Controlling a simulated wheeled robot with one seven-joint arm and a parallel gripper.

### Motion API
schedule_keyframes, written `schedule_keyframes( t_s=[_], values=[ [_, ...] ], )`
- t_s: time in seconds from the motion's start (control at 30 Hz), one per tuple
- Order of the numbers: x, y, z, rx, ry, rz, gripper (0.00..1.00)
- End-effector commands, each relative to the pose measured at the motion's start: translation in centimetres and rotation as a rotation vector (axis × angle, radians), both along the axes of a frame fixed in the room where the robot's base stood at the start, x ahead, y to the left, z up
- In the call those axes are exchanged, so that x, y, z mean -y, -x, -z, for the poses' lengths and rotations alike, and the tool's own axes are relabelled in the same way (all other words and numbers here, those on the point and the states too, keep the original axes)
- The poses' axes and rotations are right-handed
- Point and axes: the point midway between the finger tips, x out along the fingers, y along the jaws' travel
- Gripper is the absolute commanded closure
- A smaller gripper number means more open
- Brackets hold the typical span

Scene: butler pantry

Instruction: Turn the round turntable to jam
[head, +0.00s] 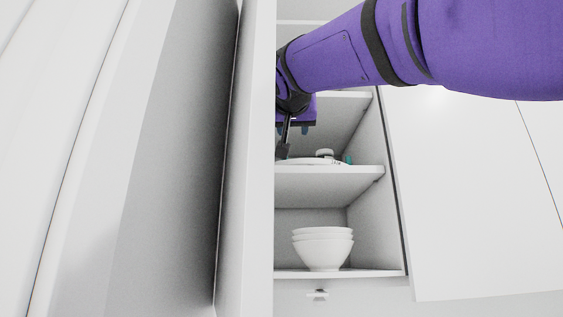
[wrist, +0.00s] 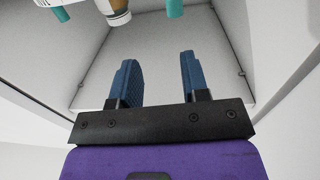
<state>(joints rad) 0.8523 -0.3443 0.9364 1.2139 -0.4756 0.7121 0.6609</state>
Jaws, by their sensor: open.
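The round turntable (head: 300,161) is a thin white disc on the middle shelf of the open cabinet. The door edge hides its left part. A small white item and a teal item (head: 348,159) show at its right side. In the wrist view, a brown and white jar (wrist: 118,14) and teal pieces (wrist: 175,8) are cut off by the top edge; I cannot tell which item is jam. My gripper (head: 304,128) is just above the turntable, partly hidden by the door. Its two blue fingers (wrist: 158,60) are apart with nothing between them.
Stacked white bowls (head: 323,248) stand on the shelf below. The middle shelf (head: 330,185) and the cabinet's right side wall bound the space around my gripper. A large white door panel (head: 250,170) stands close on the left.

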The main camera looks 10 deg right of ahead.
Motion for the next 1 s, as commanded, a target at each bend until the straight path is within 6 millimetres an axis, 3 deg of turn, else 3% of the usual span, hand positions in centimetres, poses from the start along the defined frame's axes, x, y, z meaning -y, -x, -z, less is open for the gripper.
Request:
schedule_keyframes(
  t_s=[0.6, 0.8, 1.0],
  values=[
    [1.1, 8.8, -0.8, 0.002, 0.001, -0.001, 0.58],
    [1.4, 10.3, -1.0, 0.0, 0.0, 0.0, 0.58],
    [1.5, 10.5, -1.0, 0.0, 0.0, 0.0, 0.58]
  ],
)
